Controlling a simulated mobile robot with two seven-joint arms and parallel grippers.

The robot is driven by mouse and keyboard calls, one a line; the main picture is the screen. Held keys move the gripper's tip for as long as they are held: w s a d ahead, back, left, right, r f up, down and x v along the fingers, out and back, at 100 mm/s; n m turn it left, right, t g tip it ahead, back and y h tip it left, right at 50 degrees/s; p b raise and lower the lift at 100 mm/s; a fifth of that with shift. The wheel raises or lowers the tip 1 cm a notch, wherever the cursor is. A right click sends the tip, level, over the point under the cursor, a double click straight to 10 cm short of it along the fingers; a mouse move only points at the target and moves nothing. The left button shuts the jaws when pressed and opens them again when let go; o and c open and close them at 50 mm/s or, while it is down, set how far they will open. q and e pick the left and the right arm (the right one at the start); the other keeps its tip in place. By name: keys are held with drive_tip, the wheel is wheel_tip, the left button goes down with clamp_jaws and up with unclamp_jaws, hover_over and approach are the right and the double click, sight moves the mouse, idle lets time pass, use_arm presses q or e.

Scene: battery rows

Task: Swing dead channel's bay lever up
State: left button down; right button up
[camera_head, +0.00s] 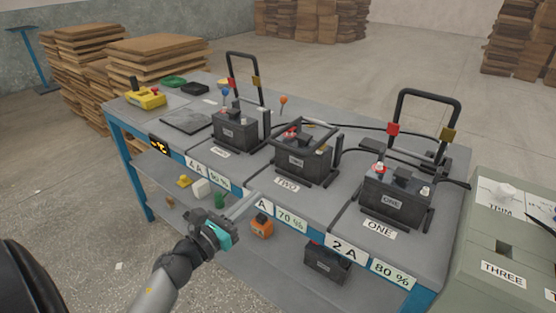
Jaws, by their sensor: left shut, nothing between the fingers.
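Three dark batteries stand in bays on the grey bench. Bay ONE's black lever (427,94) and the left bay's black lever (245,54) stand up. Bay TWO's black lever (318,124) lies low over its battery (299,166). The readouts show 2 A, 80 % (390,272) for ONE, 70 % (290,219) for TWO and 4 A, 90 % (218,180) for the left bay. TWO's current figure is partly hidden by my gripper. My left gripper (257,196) is shut and empty, in front of the bench edge near TWO's readout. My right gripper is out of view.
A blue knob (225,91) and an orange knob (283,99) stand near the left bay. A yellow meter (146,98) sits at the bench's far left. The lower shelf holds an orange item (262,229) and a spare battery (327,263). A green-grey cabinet (484,245) stands right.

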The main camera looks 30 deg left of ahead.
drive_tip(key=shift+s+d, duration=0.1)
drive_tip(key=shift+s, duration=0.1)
use_arm(q)
drive_tip(key=w, duration=0.9)
drive_tip(key=shift+w+d+r, duration=0.2)
drive_tip(key=shift+w+d, duration=0.15)
drive_tip(key=r+p, duration=0.2)
drive_tip(key=r, duration=0.1)
drive_tip(key=shift+w, duration=0.4)
drive_tip(key=shift+w+r+p, duration=0.15)
drive_tip(key=shift+r+p, duration=0.3)
drive_tip(key=shift+p, duration=0.05)
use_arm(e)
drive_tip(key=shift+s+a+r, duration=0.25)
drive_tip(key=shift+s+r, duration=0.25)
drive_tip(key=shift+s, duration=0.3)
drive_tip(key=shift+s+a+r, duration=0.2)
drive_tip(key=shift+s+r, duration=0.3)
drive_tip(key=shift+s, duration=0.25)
